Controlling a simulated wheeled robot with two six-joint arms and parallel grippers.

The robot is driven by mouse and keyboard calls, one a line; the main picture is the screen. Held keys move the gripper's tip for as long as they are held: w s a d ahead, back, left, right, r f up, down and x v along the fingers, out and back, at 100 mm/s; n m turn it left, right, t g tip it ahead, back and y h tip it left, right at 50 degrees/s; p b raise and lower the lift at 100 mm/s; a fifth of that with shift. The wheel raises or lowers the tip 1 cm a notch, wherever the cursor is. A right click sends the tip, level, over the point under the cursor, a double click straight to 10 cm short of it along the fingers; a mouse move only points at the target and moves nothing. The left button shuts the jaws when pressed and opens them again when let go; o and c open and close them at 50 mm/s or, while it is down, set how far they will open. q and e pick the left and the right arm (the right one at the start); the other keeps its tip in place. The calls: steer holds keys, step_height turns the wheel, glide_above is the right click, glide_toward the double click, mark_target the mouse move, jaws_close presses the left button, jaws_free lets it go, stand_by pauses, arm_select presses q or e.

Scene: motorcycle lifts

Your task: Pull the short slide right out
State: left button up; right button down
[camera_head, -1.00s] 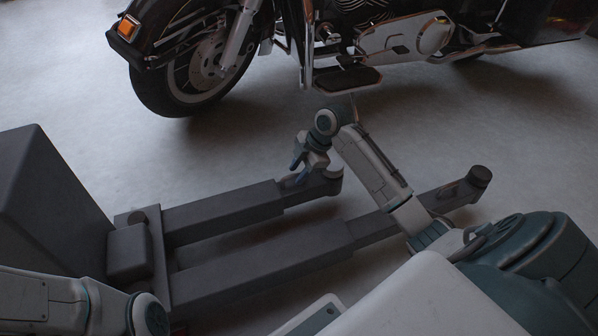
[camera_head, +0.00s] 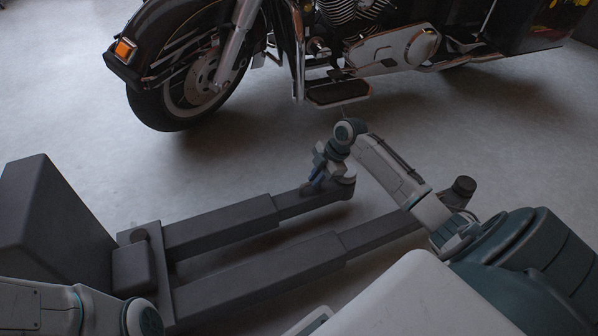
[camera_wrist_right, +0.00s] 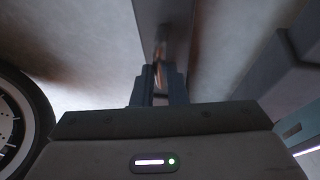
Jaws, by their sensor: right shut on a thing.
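The short slide (camera_head: 298,199) is the dark inner bar of the far lift arm. It sticks partly out of its thicker sleeve (camera_head: 222,226) and ends in a round pad at its right end. My right gripper (camera_head: 312,184) is shut on the slide near that pad. In the right wrist view the two dark fingers (camera_wrist_right: 157,84) close on a small part of the slide (camera_wrist_right: 165,22); the exact grip is hard to see. My left gripper is out of view.
The near lift arm (camera_head: 262,268) lies alongside, its longer slide (camera_head: 380,232) ending in a round pad (camera_head: 463,187). A dark lift column (camera_head: 45,220) stands at left. A motorcycle (camera_head: 335,65) stands behind, with clear floor between.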

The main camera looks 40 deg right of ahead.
mark_target(351, 170)
steer(key=s+d+p, duration=0.1)
steer(key=d, duration=0.2)
steer(key=s+d+p, duration=0.1)
steer(key=d, duration=0.3)
steer(key=s+d+p, duration=0.1)
steer(key=d, duration=0.3)
steer(key=shift+d, duration=0.8)
steer(key=c, duration=1.5)
jaws_free()
steer(key=shift+s+d, duration=0.1)
steer(key=shift+s, duration=0.05)
steer(key=shift+o, duration=0.2)
